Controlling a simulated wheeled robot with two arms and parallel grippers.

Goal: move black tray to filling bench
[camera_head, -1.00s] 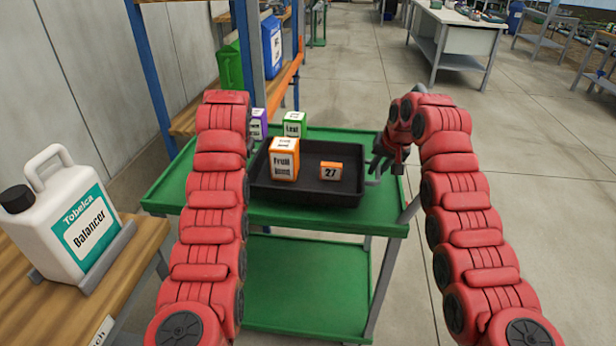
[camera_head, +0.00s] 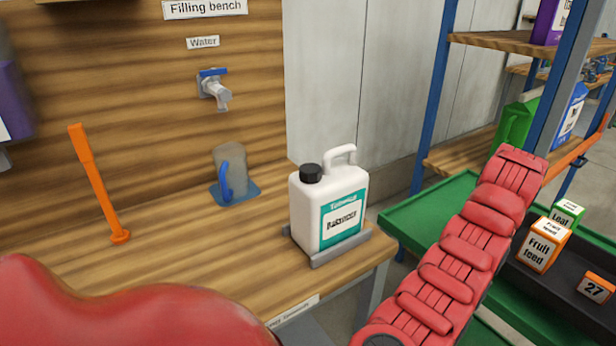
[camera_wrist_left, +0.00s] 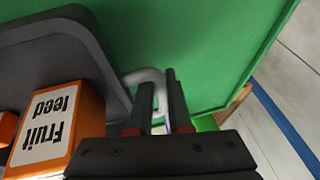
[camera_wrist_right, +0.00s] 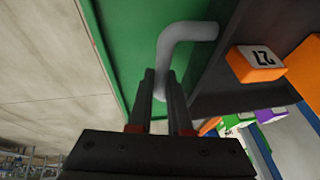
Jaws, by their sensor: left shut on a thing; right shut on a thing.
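The black tray (camera_head: 565,278) is at the right edge of the head view, on or just over the green cart (camera_head: 425,212); I cannot tell if it touches. In it are an orange Fruit feed carton (camera_head: 543,245) and a small orange box marked 27 (camera_head: 597,288). My left gripper (camera_wrist_left: 158,90) is shut on a grey handle at one end of the tray (camera_wrist_left: 62,40). My right gripper (camera_wrist_right: 160,85) is shut on the grey handle at the other end (camera_wrist_right: 188,32). The wooden filling bench (camera_head: 170,270) is at the left in the head view.
A white Balancer jug (camera_head: 330,210) sits in a grey holder at the bench's right end. A grey jug (camera_head: 229,170) stands on a blue mat below the tap (camera_head: 214,88). An orange upright tool (camera_head: 97,185) stands left. The front middle of the bench is clear.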

